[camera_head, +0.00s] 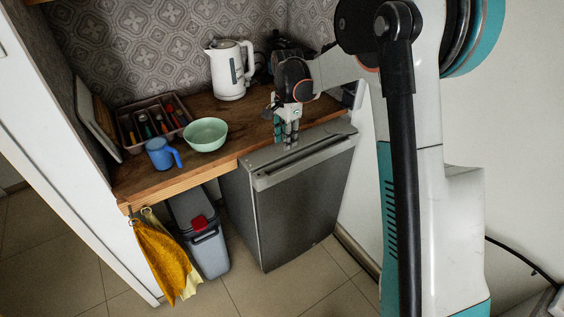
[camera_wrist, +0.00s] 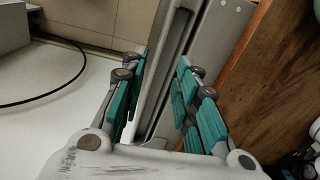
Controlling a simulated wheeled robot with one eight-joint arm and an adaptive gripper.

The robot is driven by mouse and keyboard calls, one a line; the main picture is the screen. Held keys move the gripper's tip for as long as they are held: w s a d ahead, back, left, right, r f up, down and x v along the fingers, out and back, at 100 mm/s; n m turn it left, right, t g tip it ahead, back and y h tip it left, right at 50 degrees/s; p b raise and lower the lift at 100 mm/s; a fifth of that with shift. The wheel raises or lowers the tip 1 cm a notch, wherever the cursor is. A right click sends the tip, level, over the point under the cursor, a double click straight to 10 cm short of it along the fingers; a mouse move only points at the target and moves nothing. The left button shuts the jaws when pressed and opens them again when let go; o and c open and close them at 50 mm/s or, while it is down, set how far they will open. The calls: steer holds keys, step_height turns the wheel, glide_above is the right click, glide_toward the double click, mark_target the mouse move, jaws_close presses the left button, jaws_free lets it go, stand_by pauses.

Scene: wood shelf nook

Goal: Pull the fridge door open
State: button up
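The fridge (camera_head: 300,210) is a small dark grey unit under the right end of the wooden counter. Its door is shut, with a lighter grey handle strip (camera_head: 315,160) along the top front edge. My gripper (camera_head: 287,143) points down at the left part of that top edge. In the wrist view, my gripper (camera_wrist: 162,98) is open, with one teal-padded finger on each side of the grey handle strip (camera_wrist: 168,62). A gap shows between the pads and the strip. The fingertips' depth against the handle is hard to tell.
A wooden counter (camera_head: 225,140) holds a white kettle (camera_head: 230,70), green bowl (camera_head: 205,135), blue mug (camera_head: 162,154) and cutlery tray (camera_head: 150,122). A grey bin (camera_head: 207,250) and yellow cloth (camera_head: 160,258) are left of the fridge. Tiled floor (camera_head: 315,285) in front is clear.

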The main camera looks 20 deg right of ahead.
steer(key=shift+m, duration=0.4)
steer(key=f+b, duration=0.1)
steer(key=f, duration=0.4)
steer(key=f+b, duration=0.1)
steer(key=f, duration=0.4)
steer(key=w+f+b, duration=0.1)
steer(key=f+b, duration=0.1)
steer(key=f, duration=0.3)
steer(key=shift+w+f, duration=0.1)
steer(key=shift+f, duration=0.3)
steer(key=shift+c, duration=0.3)
jaws_close()
